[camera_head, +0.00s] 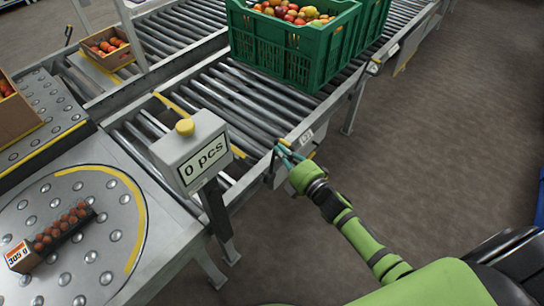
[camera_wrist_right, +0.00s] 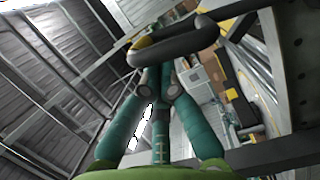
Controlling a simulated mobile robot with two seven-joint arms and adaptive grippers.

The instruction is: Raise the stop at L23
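My right gripper (camera_head: 283,155) is at the near side rail of the roller conveyor, low beside a small white label plate (camera_head: 306,136) whose writing is too small to read. In the right wrist view, my teal fingers (camera_wrist_right: 160,78) are drawn together at a dark looped handle (camera_wrist_right: 180,46) with a yellow part; they look closed on its lower bar. A yellow bar (camera_head: 172,104) lies across the rollers, partly hidden behind the counter box, and looks low among them. I cannot tell its exact height. My left gripper is not in view.
A counter box (camera_head: 188,152) reading "0 pcs" stands on a post. A ball table (camera_head: 75,270) holds a small tomato pack (camera_head: 62,232).

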